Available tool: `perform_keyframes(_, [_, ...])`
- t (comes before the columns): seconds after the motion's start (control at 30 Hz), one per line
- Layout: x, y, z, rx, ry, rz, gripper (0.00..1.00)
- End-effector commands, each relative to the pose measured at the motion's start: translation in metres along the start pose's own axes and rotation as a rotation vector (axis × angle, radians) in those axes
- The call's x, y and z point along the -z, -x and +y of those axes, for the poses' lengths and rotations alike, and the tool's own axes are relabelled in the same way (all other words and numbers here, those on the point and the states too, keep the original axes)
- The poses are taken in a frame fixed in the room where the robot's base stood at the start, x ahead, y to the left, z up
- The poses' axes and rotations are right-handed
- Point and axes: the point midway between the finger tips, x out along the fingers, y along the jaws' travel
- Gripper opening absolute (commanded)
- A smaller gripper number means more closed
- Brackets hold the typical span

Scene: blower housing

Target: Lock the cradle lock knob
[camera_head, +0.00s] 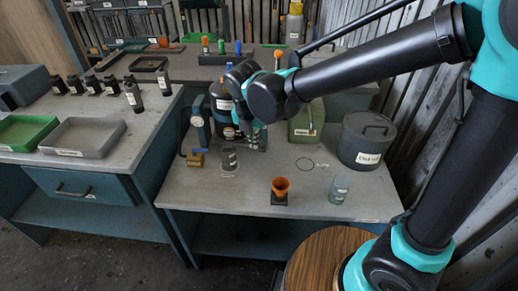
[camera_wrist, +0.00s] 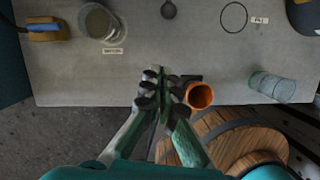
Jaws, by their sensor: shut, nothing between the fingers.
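My gripper (camera_head: 258,144) points down over the bench, in front of the dark bottle (camera_head: 220,101). In the wrist view its dark fingertips (camera_wrist: 157,88) are together, with nothing between them, above the bench's front edge. A small dark round part (camera_wrist: 168,9) shows at the top of the wrist view, apart from the fingertips. It may be the lock knob, but I cannot tell. The cradle cannot be clearly made out; my wrist and gripper cover part of the area around the bottle.
An orange funnel cup (camera_head: 280,186) stands near the bench's front, right of the fingertips in the wrist view.

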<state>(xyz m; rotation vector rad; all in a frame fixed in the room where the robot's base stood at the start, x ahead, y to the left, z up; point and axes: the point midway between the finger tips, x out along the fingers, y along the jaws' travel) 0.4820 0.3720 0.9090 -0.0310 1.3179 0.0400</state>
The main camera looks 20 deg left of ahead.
Motion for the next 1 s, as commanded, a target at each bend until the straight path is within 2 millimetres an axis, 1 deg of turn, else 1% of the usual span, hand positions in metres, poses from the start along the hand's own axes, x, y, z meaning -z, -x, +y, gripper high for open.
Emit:
perform_keyframes(0.33, [0.0,-0.001,0.0,0.0,0.003,0.0,0.0])
perform_keyframes(0.47, [0.0,-0.008,0.001,0.0,0.002,0.0,0.0])
perform_keyframes(0.57, [0.0,-0.021,0.001,0.0,0.001,0.0,0.0])
perform_keyframes(0.8, [0.0,-0.063,0.001,0.0,0.0,0.0,0.0])
perform_keyframes(1.0, [0.0,-0.096,0.001,0.0,0.001,0.0,0.0])
